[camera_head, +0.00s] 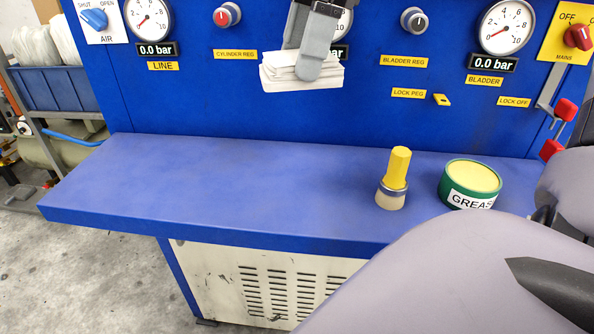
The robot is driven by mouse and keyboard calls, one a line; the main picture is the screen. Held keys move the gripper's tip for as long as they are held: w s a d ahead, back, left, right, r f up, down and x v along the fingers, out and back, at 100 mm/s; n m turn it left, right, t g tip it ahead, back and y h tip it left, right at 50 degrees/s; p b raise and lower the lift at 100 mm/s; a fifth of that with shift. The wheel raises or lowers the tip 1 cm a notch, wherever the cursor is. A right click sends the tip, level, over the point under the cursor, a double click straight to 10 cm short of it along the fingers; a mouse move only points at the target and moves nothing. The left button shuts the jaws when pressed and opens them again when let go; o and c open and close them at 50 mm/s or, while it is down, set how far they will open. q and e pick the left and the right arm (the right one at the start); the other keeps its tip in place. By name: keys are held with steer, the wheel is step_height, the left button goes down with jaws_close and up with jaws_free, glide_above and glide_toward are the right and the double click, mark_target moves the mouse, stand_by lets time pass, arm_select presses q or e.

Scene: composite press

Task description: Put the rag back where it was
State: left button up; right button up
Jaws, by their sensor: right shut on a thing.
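The white folded rag (280,76) is at the top middle of the head view, in front of the blue panel and above the shelf. My right gripper (309,70) is shut on the rag, with a grey finger lying across its near side. The rag's layers lie stacked and roughly level, and it appears clear of the blue shelf (200,185). The gripper and rag partly cover a gauge and its pressure display. My left gripper is not in view.
A yellow-handled brush or tool (397,170) stands upright on the shelf's right part, beside a green grease tin (470,180). The shelf's left and middle are clear. Knobs and red-tipped levers (565,110) project from the panel. My grey arm covers the lower right.

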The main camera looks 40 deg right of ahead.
steer(key=shift+w+d, duration=0.15)
steer(key=shift+f, duration=0.25)
steer(key=b, duration=0.1)
glide_toward(295, 194)
steer(key=x, duration=0.5)
steer(key=shift+f, duration=0.5)
steer(key=shift+c, duration=0.6)
steer(key=o, duration=1.4)
steer(key=shift+r, duration=0.1)
steer(key=v, duration=1.1)
steer(key=shift+r, duration=0.4)
